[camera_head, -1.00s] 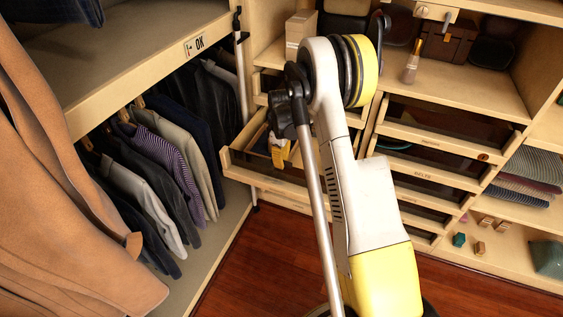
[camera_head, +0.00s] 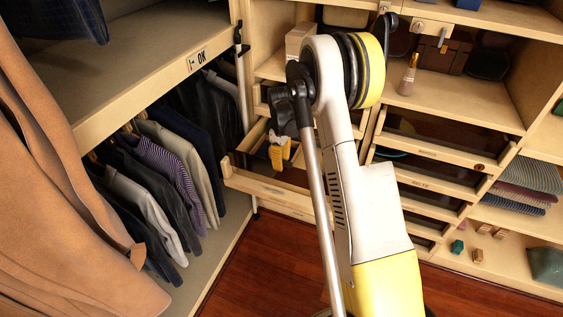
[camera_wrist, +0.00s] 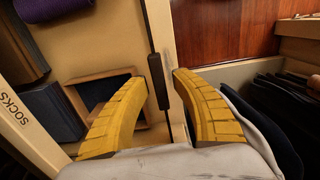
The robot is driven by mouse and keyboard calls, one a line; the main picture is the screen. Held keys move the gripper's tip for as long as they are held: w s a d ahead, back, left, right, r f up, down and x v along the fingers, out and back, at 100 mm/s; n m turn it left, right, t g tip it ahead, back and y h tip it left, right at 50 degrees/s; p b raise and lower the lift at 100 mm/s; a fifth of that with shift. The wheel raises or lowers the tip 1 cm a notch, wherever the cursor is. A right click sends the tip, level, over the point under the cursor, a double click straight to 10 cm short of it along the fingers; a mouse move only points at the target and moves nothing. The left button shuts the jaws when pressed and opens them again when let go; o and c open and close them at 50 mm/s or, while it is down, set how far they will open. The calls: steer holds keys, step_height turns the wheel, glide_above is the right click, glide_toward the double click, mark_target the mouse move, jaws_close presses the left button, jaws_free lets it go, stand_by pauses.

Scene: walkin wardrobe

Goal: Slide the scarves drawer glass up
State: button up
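My gripper (camera_wrist: 158,73) is open, with its two yellow fingers apart. In the wrist view a dark handle (camera_wrist: 158,82) on the edge of a pale wooden drawer front lies between the fingertips, with no clear contact. In the head view my gripper (camera_head: 279,155) is over a pulled-out drawer (camera_head: 268,190) left of my arm. That drawer's label is not readable here, and no glass pane is clear in it. I cannot tell which panel is the scarves drawer glass. My arm hides part of the drawer column.
A drawer front marked BELTS (camera_head: 424,186) and others stand right of my arm. A board marked SOCKS (camera_wrist: 13,108) shows in the wrist view. Hanging clothes (camera_head: 165,170) are close on the left, and a brown coat (camera_head: 60,200) nearer. Red wood floor (camera_head: 270,270) is clear below.

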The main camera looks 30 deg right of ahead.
stand_by(0.3)
step_height(320, 180, up, 12)
stand_by(0.4)
stand_by(0.4)
